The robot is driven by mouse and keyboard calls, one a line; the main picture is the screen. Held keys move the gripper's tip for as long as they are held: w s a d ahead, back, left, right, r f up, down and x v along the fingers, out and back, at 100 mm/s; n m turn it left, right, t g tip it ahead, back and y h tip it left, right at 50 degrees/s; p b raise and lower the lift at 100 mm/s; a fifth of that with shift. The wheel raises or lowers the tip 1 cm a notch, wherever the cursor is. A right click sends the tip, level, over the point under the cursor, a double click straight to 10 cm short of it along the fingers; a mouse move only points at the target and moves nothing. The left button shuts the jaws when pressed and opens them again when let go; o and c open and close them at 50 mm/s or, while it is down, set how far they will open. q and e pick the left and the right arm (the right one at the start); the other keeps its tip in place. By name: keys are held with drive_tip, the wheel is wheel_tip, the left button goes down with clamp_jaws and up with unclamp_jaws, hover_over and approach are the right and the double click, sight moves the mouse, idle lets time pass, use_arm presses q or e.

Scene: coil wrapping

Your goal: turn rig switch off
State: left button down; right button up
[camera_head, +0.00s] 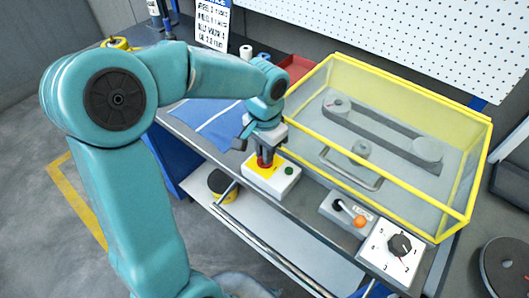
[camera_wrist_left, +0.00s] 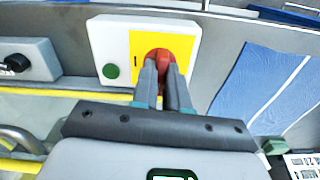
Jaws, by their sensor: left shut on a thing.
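A white switch box (camera_head: 284,187) with a yellow plate, a red knob (camera_head: 264,163) and a green button (camera_head: 289,170) sits at the front edge of the bench. My left gripper (camera_head: 265,153) comes down from above, shut on the red knob. In the left wrist view, the fingers of my left gripper (camera_wrist_left: 165,75) close around the red knob (camera_wrist_left: 160,54), and the green button (camera_wrist_left: 111,71) shows beside the yellow plate (camera_wrist_left: 147,42). The fingers hide part of the knob. My right gripper is not in view.
A yellow-framed clear guard (camera_head: 460,215) covers a belt with two pulleys, right of the switch box. A blue cloth (camera_head: 212,123) lies behind my left gripper.

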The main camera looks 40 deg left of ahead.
use_arm(q)
drive_tip(key=shift+n, duration=0.6)
drive_tip(key=shift+w, duration=0.1)
drive_tip(key=c, duration=1.1)
unclamp_jaws()
drive_tip(key=shift+c, duration=0.2)
wheel_tip(320, 180, up, 16)
drive_tip(key=shift+r+p, duration=0.2)
drive_tip(key=shift+p, duration=0.25)
